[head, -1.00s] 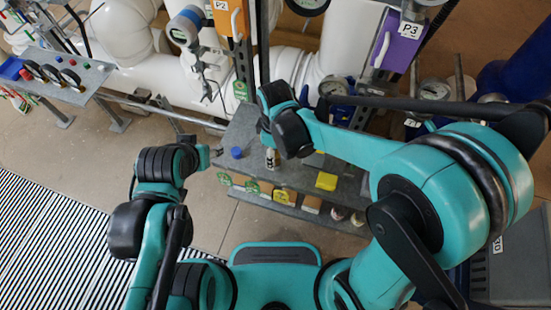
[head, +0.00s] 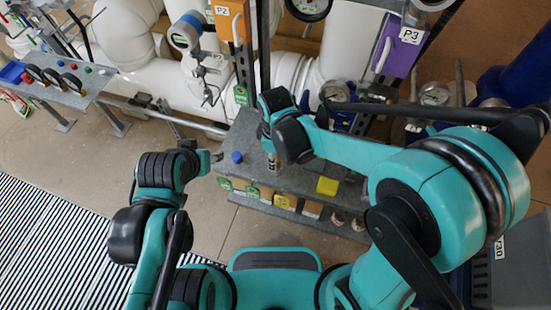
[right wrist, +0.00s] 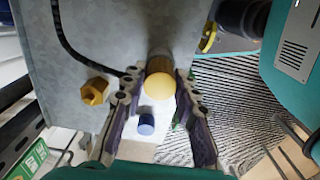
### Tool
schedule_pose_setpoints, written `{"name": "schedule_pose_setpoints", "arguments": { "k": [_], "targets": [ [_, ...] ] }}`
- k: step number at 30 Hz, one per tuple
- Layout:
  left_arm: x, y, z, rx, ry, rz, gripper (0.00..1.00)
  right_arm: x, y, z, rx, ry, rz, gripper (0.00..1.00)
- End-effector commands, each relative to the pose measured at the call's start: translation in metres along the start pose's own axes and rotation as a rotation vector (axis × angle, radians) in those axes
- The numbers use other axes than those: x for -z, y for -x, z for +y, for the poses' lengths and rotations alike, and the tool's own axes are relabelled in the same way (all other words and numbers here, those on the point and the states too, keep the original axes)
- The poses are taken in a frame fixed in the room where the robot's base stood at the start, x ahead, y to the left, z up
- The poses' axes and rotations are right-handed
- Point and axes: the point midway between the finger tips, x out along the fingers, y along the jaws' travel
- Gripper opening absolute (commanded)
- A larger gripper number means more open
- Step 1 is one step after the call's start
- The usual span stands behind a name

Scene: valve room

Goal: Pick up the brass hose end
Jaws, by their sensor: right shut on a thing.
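The brass hose end (right wrist: 160,84) shows in the right wrist view as a round, yellowish end face with a short brown body behind it. My right gripper (right wrist: 160,102) has its dark fingers on both sides of it and is shut on it. In the head view the right gripper (head: 271,163) points down over the grey shelf, and the brass piece cannot be made out there. My left gripper (head: 215,156) is small at the end of the left arm, left of the shelf, and its jaws are not clear.
The grey shelf (head: 300,180) holds a blue cap (head: 237,157) and a yellow piece (head: 327,186), with several boxes on a lower level. White pipes (head: 140,45) stand behind. A bench (head: 85,88) is at far left. Floor (head: 100,150) between is clear.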

Motion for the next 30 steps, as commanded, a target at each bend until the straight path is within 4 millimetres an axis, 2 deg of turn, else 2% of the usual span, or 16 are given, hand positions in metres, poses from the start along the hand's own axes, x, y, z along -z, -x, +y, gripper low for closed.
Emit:
{"name": "schedule_pose_setpoints", "arguments": {
  "k": [7, 18, 24, 30],
  "targets": [
    [0.011, 0.016, 0.0, 0.0, 0.0, 0.0, 0.51, 0.0, 0.041, 0.0, 0.0, 0.0, 0.0, 0.06],
    [0.027, 0.037, 0.0, 0.0, 0.0, 0.0, 0.51, -0.071, 0.088, -0.044, 0.0, -0.002, 0.0, 0.06],
    [0.031, 0.044, 0.0, 0.0, 0.0, 0.0, 0.51, -0.092, 0.102, -0.057, 0.0, -0.001, 0.0, 0.06],
    [0.033, 0.045, 0.0, 0.0, 0.0, 0.0, 0.51, -0.1, 0.105, -0.061, 0.0, 0.0, 0.0, 0.06]
  ]
}}
